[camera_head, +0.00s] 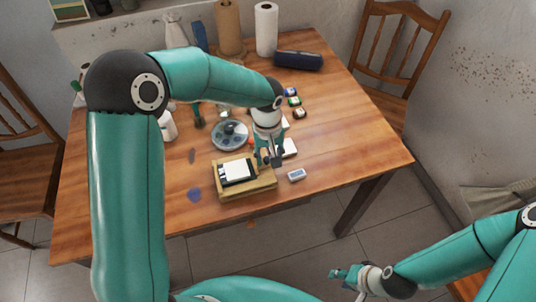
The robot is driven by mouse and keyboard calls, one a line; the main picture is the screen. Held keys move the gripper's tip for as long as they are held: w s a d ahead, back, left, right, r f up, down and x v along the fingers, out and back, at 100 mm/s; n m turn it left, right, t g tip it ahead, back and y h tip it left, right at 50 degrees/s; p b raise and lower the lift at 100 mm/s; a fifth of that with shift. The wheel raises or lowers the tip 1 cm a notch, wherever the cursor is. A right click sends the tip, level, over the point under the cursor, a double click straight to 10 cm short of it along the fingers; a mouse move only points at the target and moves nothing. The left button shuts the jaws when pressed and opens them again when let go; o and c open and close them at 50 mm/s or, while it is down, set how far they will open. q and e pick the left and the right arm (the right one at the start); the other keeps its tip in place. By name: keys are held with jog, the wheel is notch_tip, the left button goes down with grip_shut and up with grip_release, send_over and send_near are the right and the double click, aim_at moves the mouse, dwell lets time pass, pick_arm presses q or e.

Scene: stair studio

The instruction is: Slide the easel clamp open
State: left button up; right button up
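The easel (262,186) is a low wooden stand near the front middle of the table. A white sheet on a dark board (237,171) lies on it. The easel clamp is too small to make out clearly. My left gripper (268,158) points down at the easel's back right corner and partly hides it. I cannot tell whether its fingers touch the easel or hold anything. My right gripper (340,275) is low at the right, in front of the table and away from the easel. Its fingers look apart and empty.
A small white-and-blue block (297,174) lies right of the easel. A round palette dish (229,135) stands behind it. Small paint jars (299,113), a dark blue case (298,60) and paper rolls (266,30) are farther back. The table's right front (350,150) is clear.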

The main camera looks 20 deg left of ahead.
aim_at(267, 158)
pick_arm(q)
jog(key=shift+a, duration=0.1)
notch_tip(267, 158, up, 12)
dwell(0.5)
jog(key=shift+s+a+f, duration=0.1)
jog(key=shift+s+f, duration=0.05)
jog(key=shift+s, duration=0.05)
dwell(0.3)
